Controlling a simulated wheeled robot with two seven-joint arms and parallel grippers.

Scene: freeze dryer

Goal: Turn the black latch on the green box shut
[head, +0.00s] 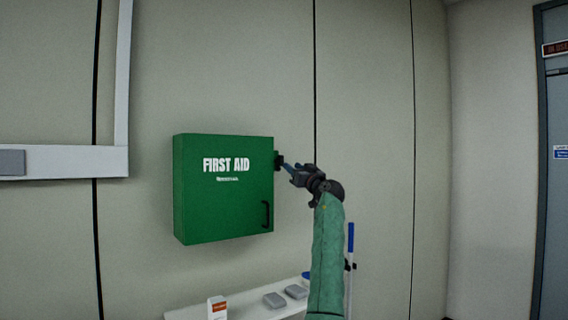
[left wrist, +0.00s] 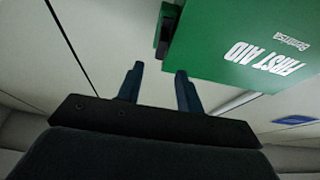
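The green first aid box (head: 222,195) hangs on the wall with its door flush to the body. It also shows upside down in the left wrist view (left wrist: 225,45). My right gripper is not in view.
A black handle (head: 265,214) is on the box front, lower right. Below, a white shelf (head: 248,301) holds a small orange-and-white box (head: 217,308) and grey cases (head: 274,300). A blue-topped pole (head: 350,238) stands right of my arm. A door (head: 556,220) is far right.

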